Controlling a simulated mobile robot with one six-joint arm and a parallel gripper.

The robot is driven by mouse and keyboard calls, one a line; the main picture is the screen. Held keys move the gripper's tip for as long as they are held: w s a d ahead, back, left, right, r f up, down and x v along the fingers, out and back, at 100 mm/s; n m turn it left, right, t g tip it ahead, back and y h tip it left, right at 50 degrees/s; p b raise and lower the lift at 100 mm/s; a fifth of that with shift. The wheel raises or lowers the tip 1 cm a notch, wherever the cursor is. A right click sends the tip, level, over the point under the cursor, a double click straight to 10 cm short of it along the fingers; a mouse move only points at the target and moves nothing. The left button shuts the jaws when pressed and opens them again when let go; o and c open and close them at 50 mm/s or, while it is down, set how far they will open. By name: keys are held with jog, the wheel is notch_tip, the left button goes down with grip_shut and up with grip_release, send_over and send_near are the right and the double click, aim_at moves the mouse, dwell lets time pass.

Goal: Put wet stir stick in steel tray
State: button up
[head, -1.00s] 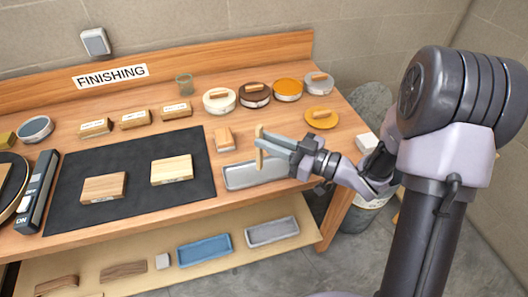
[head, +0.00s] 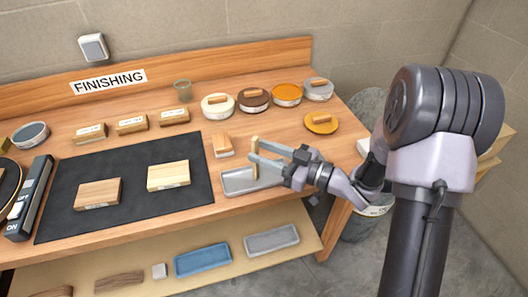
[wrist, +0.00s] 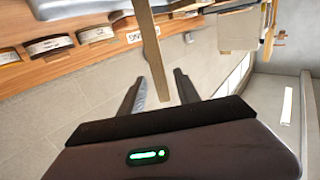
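The steel tray (head: 232,182) is a shallow grey tray on the bench's front edge, right of the black mat. The stir stick (head: 254,158) is thin and pale wood. It stands near upright, its lower end over or in the tray; I cannot tell whether it touches the bottom. My gripper (head: 257,158) is open above the tray, with its fingers apart around the stick. In the wrist view the stick (wrist: 149,45) runs down between the spread fingers (wrist: 160,85), with gaps on both sides. Whether the stick is wet cannot be seen.
Open tins, including an amber one (head: 287,94), line the back right. A wooden block (head: 223,144) sits behind the tray. The black mat (head: 120,205) holds two wood samples. A lower shelf has blue (head: 203,260) and grey trays (head: 272,240).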

jog(key=shift+d+r, duration=0.1)
jog(key=shift+r, duration=0.15)
jog(key=p+v, duration=0.4)
jog(key=v, duration=0.7)
jog(key=w+d+r+m+t+h, duration=0.4)
jog(key=w+d+r+h, duration=0.15)
jog(key=w+h, duration=0.4)
jog(key=s+d+r+m+h, duration=0.5)
jog(key=d+r+m+h, duration=0.1)
jog(key=r+m+h, duration=0.15)
jog(key=s+a+m+g+y, duration=0.1)
jog(key=s+a+g, duration=0.1)
jog(key=s+a, duration=0.2)
jog(key=s+a+m+g+y, duration=0.1)
jog(key=s+a, duration=0.3)
jog(key=s, duration=0.7)
jog(key=s+a+m+g+y, duration=0.1)
jog(key=s+a+m+g, duration=0.2)
jog(key=s, duration=0.4)
jog(key=shift+s+a+f+g, duration=0.4)
jog(key=shift+a+g, duration=0.1)
jog(key=shift+a, duration=0.15)
